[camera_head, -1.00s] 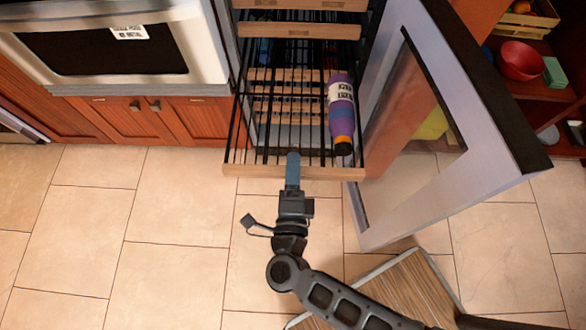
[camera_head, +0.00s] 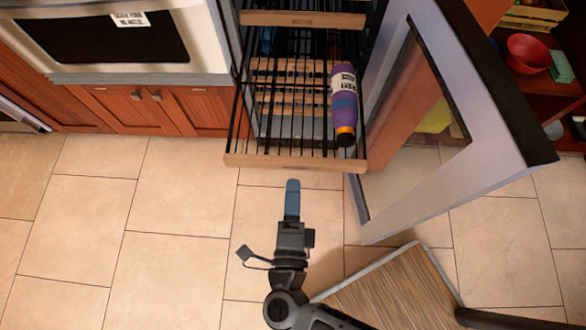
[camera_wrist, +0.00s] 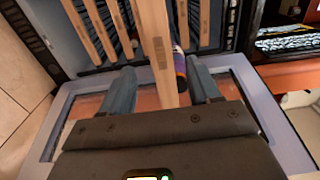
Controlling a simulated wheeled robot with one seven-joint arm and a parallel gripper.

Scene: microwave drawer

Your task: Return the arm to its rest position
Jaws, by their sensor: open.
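My gripper (camera_head: 292,200) is in front of the pulled-out wire rack (camera_head: 240,160), a little apart from its wooden front edge in the head view. In the wrist view my gripper (camera_wrist: 162,90) is open, with its two blue fingers spread apart. A rack's wooden front bar (camera_wrist: 158,40) appears between the fingers in that view, and nothing looks gripped. A purple bottle with an orange band (camera_head: 344,105) lies on the rack, partly hidden by the bar in the wrist view (camera_wrist: 180,72).
The glass-panelled door (camera_head: 500,120) stands wide open on the right. A wooden-topped piece (camera_head: 385,290) is at the lower right, beside my arm. An oven (camera_head: 110,35) and red-brown cabinets (camera_head: 130,108) stand at left. The tiled floor (camera_head: 170,200) at left is clear.

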